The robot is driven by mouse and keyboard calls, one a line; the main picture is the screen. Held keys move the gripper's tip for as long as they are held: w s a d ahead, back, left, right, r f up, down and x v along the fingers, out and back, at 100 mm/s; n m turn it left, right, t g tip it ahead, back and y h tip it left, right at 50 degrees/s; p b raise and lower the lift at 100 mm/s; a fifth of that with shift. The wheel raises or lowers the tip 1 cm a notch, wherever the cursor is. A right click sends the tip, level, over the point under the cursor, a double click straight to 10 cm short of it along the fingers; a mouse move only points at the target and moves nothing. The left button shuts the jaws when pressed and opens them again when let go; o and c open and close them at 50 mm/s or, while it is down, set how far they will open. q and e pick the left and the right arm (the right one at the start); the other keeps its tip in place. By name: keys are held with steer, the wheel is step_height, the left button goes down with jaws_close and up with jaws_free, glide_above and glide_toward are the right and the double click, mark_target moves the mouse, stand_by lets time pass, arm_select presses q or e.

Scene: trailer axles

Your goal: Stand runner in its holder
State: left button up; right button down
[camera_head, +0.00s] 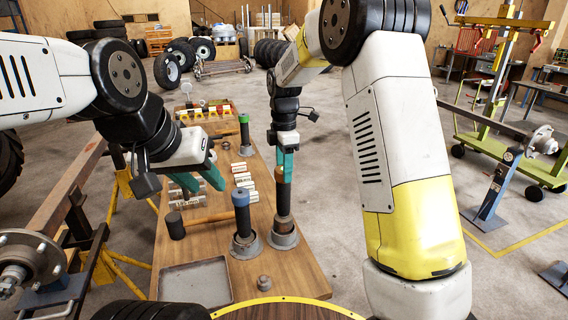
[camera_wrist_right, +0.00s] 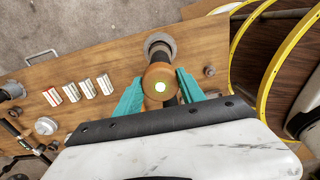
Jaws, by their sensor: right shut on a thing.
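The runner's lower end meets a grey round holder (camera_head: 283,239) on the wooden table. I cannot tell whether it rests fully inside. The holder's rim also shows in the right wrist view (camera_wrist_right: 160,38). My left gripper (camera_head: 200,184) is open and empty above the table's left side.
A blue-topped rod (camera_head: 241,210) stands in a similar holder just left. A green-topped one (camera_head: 245,135) stands farther back. Small white-and-red boxes (camera_head: 243,181), a black-headed mallet (camera_head: 176,226) and a grey tray (camera_head: 195,283) lie on the table (camera_head: 300,280). A small nut-like part (camera_head: 264,283) lies in front.

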steer(key=shift+f, duration=0.45)
steer(key=c, duration=0.7)
jaws_free()
steer(key=shift+r, duration=0.1)
